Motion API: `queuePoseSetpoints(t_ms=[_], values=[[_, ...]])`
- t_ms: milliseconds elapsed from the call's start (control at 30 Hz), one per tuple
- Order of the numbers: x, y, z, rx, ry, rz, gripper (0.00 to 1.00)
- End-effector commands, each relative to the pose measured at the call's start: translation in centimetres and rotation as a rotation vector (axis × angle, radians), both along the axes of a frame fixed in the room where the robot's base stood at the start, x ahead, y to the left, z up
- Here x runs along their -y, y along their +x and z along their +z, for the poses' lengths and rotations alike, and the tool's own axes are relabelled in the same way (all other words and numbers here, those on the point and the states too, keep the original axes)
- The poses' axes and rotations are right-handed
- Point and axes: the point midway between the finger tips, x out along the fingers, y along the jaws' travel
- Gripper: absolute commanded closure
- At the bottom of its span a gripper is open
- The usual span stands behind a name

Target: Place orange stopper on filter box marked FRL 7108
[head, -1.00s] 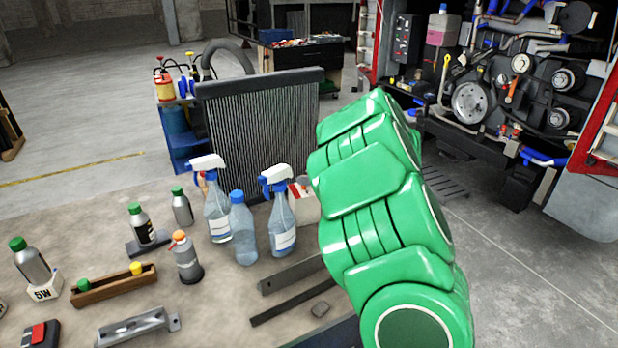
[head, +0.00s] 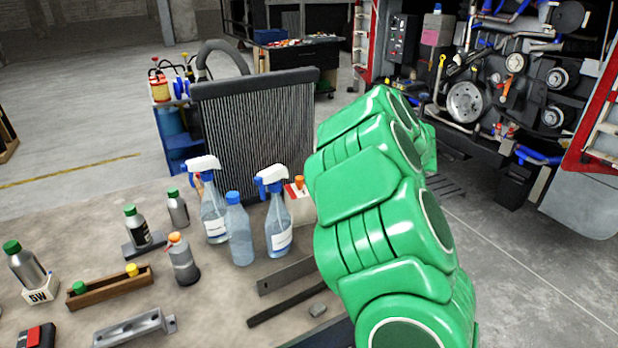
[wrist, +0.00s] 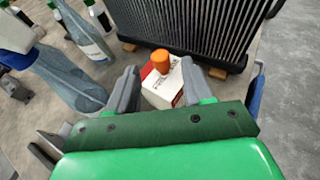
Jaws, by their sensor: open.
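An orange stopper (wrist: 160,60) stands upright on top of the white and red filter box (wrist: 162,90) in the wrist view. In the head view the orange stopper (head: 299,182) shows on the filter box (head: 301,209), just right of a spray bottle. The box's marking is not readable. My gripper (wrist: 159,71) is open, with its two grey fingers on either side of the box and stopper in the picture. The fingers look apart from the stopper, and nothing is held. In the head view my green arm hides the gripper.
Spray bottles (head: 278,222) and a blue-capped bottle (head: 239,235) stand close left of the box. A tall finned radiator (head: 258,135) stands behind it. A wooden tray (head: 115,288) with green and yellow stoppers and an orange-capped bottle (head: 183,262) are further left.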

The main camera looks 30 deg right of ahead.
Motion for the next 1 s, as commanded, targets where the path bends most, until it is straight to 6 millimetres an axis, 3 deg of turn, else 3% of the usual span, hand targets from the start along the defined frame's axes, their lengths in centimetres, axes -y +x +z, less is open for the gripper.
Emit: queuePoseSetpoints(t_ms=[500,1000], values=[[3.2,-4.9,2.4,0.0,-0.004,-0.003,0.49],[3.6,-5.8,2.8,0.0,-0.001,0.0,0.49]])
